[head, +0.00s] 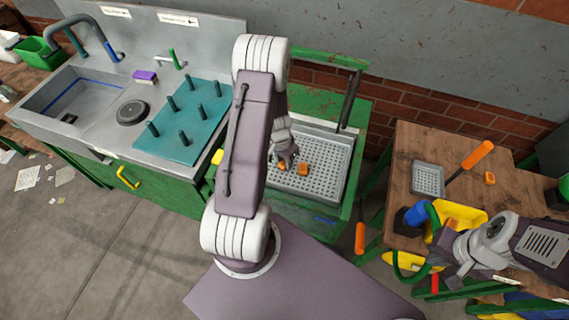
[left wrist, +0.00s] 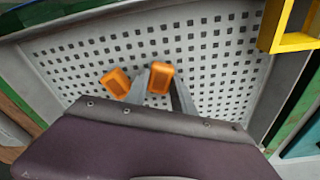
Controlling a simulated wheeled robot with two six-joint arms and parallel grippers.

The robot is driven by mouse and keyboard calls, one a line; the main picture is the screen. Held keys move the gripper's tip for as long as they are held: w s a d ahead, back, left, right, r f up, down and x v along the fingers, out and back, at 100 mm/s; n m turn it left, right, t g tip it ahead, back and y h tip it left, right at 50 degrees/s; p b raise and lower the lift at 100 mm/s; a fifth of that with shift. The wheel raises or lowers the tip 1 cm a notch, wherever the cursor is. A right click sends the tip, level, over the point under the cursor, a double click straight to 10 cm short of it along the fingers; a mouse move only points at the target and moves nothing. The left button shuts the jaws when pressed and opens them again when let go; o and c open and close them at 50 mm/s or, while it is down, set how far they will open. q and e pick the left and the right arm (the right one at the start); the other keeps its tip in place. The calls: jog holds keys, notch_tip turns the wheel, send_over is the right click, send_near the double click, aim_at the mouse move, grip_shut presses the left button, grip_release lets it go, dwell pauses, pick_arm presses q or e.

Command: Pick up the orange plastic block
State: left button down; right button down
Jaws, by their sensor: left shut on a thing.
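My left gripper (head: 288,160) reaches down into a pale perforated tray (head: 338,178). In the left wrist view its two fingers (left wrist: 160,92) are closed around an orange block (left wrist: 160,77), low over the tray floor. In the head view this block (head: 281,166) is partly hidden by the gripper. A second orange block (left wrist: 116,82) lies in the tray beside one finger; it also shows in the head view (head: 303,169). A third small orange block (head: 489,178) lies on the wooden table. My right gripper (head: 455,270) is over that table's front; its finger gap is unclear.
A sink counter (head: 105,120) with a teal peg board (head: 200,135) stands left of the tray. A yellow frame (left wrist: 290,25) is at the tray's edge. The wooden table (head: 415,145) holds a small grey tray (head: 428,180), orange-handled tool (head: 476,154) and yellow items.

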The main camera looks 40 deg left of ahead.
pick_arm(q)
jog(key=shift+r, duration=0.1)
jog(key=r, duration=0.1)
jog(key=r+p, duration=0.1)
jog(key=r, duration=0.2)
jog(key=shift+w+d+r+p, duration=0.4)
jog(key=w+d+r, duration=0.6)
jog(key=d, duration=0.2)
jog(key=shift+w+b, duration=0.35)
